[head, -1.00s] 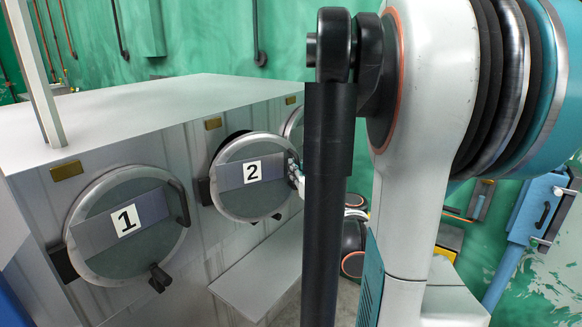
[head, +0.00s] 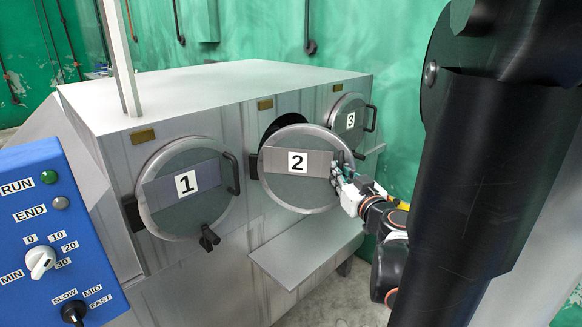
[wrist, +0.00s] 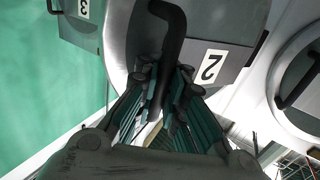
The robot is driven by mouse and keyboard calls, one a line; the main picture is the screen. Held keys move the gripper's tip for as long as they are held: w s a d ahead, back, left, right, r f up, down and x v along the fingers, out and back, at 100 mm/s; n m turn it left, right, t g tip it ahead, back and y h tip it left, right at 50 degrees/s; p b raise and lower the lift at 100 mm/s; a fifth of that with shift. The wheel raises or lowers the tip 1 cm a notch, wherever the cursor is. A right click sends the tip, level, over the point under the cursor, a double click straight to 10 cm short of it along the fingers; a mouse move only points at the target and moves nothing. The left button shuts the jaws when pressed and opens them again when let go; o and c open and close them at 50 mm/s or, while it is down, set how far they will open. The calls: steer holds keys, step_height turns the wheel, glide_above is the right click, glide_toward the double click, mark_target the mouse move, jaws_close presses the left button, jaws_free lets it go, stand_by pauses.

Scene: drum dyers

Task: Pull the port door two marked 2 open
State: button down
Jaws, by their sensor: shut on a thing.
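The port door marked 2 (head: 289,190) is round with a grey band and a white number label. It stands partly open, swung out on its left side hinge, with a dark gap behind its upper left edge. My gripper (head: 338,176) is at the door's right edge. In the wrist view my gripper (wrist: 160,95) is shut on the dark handle (wrist: 166,35) of door 2, whose label shows upside down to the right. In the head view the handle is mostly hidden by the fingers.
Port door 1 (head: 168,211) is shut on the left and port door 3 (head: 357,113) appears shut on the right. A grey shelf (head: 300,252) juts out below door 2. A blue control panel (head: 85,261) stands at the near left.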

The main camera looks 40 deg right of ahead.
steer(key=shift+s+d, duration=0.1)
steer(key=shift+s, duration=0.05)
steer(key=c, duration=1.8)
jaws_free()
steer(key=shift+s, duration=0.1)
steer(key=shift+o, duration=0.7)
steer(key=shift+s+d, duration=0.1)
steer(key=shift+d, duration=0.05)
